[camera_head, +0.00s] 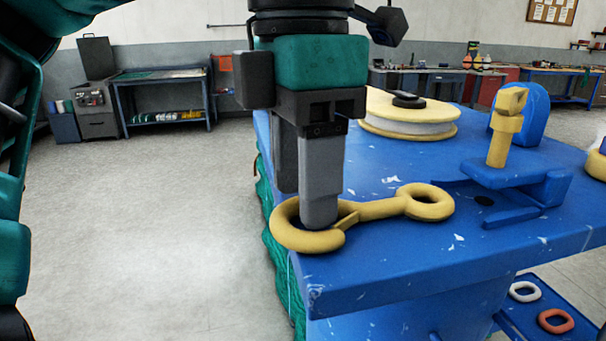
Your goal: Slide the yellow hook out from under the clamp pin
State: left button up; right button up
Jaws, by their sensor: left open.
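The yellow hook (378,209) lies flat near the front left corner of the blue table. Its curved end is at the left and its ring eye is at the right. My left gripper (316,212) points straight down, with a grey fingertip inside the hook's curve. It is open; whether it touches the hook I cannot tell. The clamp has a blue base (497,174) and an upright yellow clamp pin (499,142). It stands right of the hook's eye, and a gap of bare table shows between them. My right gripper is out of view.
A yellow and white spool (410,125) with a black piece on top lies behind the hook. A rounded blue bracket (530,116) stands behind the clamp. Green netting (279,262) hangs at the table's left side. White and orange rings lie on a lower blue shelf.

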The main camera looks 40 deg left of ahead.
pick_arm(q)
notch_tip(320, 180, up, 13)
jog(key=p, duration=0.2)
jog(key=shift+f, duration=0.2)
jog(key=shift+a, duration=0.1)
dwell(0.3)
